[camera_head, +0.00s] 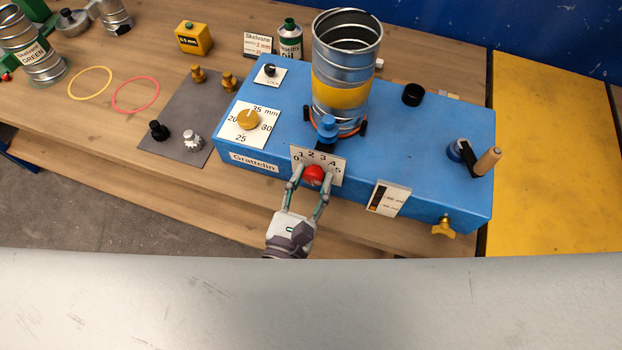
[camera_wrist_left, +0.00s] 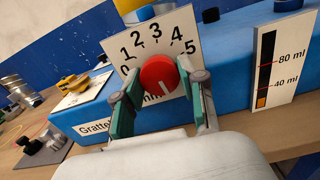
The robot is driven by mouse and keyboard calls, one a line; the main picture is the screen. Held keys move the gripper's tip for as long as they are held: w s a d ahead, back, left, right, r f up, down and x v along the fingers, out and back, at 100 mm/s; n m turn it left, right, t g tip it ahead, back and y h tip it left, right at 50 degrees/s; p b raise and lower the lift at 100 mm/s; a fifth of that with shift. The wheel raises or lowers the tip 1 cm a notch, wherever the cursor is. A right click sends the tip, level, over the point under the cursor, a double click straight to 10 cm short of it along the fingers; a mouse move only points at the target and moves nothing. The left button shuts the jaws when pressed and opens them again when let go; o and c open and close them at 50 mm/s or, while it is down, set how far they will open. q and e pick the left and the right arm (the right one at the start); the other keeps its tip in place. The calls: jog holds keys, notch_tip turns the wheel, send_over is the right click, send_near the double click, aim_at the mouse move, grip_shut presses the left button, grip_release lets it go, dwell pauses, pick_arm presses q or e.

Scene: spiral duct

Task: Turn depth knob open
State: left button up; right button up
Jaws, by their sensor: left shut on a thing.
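The red depth knob (camera_head: 314,175) sits on the front of the blue machine, on a white dial plate (camera_head: 335,164) numbered 0 to 5. My left gripper (camera_head: 311,180) is shut on the knob, one finger on each side. In the left wrist view the red knob (camera_wrist_left: 159,74) shows between the two fingers of the gripper (camera_wrist_left: 162,88). A short white mark shows on the lower part of its face, away from the 2 and 3. The fingers partly cover the 0 and the lower plate. My right gripper is not in view.
A metal spiral duct (camera_head: 340,95) with a yellow band stands on the blue machine (camera_head: 410,140) behind the dial. A yellow knob (camera_head: 249,119) is to the left. A level gauge (camera_head: 389,198) and crank (camera_head: 478,158) are to the right.

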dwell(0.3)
pick_arm(q)
jog(key=o, duration=1.1)
jog(key=shift+o, duration=0.2)
jog(key=shift+s, duration=0.1)
jog(key=v, duration=1.2)
